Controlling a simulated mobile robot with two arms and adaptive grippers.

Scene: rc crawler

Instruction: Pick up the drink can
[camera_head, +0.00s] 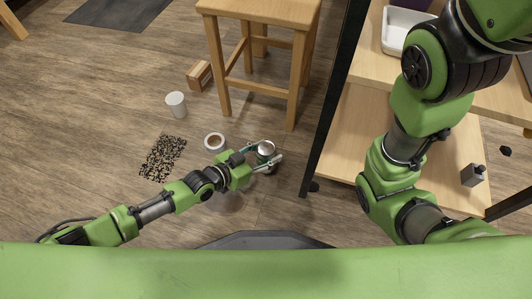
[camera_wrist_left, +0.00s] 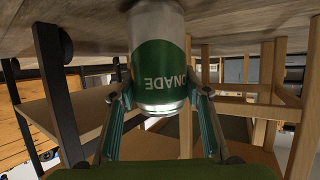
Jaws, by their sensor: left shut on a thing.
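The drink can (camera_head: 266,149) is silver with a green band. My left gripper (camera_head: 265,156) is closed around it low in the middle of the head view, over the wood floor. In the left wrist view the can (camera_wrist_left: 158,60) shows large and upside down, with part of its lettering, between the two fingers of the left gripper (camera_wrist_left: 160,92). One finger touches each side.
A roll of tape (camera_head: 214,142) lies just left of the can. A white cup (camera_head: 176,104), a wooden block (camera_head: 199,76) and a dark speckled patch (camera_head: 163,158) are farther left. A wooden stool (camera_head: 258,8) stands behind. A shelf unit (camera_head: 350,140) with a dark post is at right.

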